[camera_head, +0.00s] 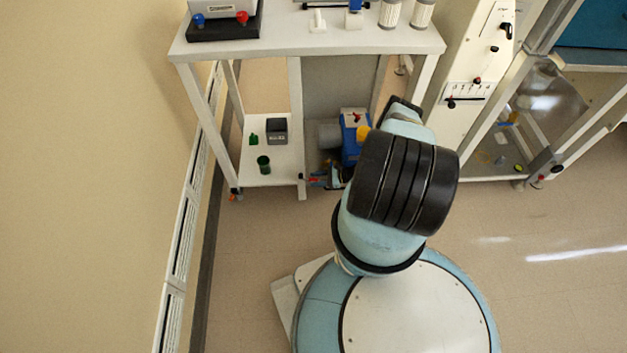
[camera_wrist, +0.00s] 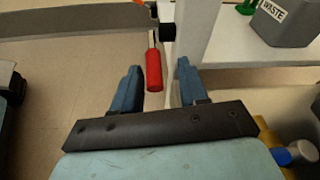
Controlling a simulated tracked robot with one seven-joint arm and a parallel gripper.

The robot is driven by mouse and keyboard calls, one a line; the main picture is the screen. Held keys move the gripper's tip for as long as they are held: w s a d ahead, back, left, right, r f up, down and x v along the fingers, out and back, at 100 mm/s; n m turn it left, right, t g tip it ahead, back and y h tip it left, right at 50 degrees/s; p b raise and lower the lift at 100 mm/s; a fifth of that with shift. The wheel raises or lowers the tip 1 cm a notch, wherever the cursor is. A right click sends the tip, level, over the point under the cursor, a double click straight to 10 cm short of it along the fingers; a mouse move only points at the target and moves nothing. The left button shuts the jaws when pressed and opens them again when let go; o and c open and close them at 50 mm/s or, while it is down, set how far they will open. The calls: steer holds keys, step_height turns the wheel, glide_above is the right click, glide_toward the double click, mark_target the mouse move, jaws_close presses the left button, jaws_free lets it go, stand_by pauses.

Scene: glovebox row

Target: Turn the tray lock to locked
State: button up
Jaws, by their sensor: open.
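A red-handled lever (camera_wrist: 154,68) hangs from a black mount (camera_wrist: 168,32) beside a white table leg (camera_wrist: 197,30) in the wrist view. No label on it is readable, so I cannot tell for sure that it is the tray lock, nor its setting. My gripper (camera_wrist: 158,64) is open, with one blue finger on each side of the red handle. The handle appears between the fingers with gaps on both sides; I cannot tell its depth between them. In the head view, my arm hides much of this area, and a small red part shows near the leg (camera_head: 302,160).
A grey waste bin (camera_wrist: 285,22) stands on the low white shelf (camera_head: 270,178), with a green cup (camera_head: 263,164) near it. A blue machine (camera_head: 353,140) sits right of the leg. A panel with several knobs (camera_head: 468,95) stands farther right. Floor at left is clear.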

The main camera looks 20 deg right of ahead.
steer(key=v, duration=1.3)
steer(key=shift+d, duration=0.35)
steer(key=shift+s, duration=0.1)
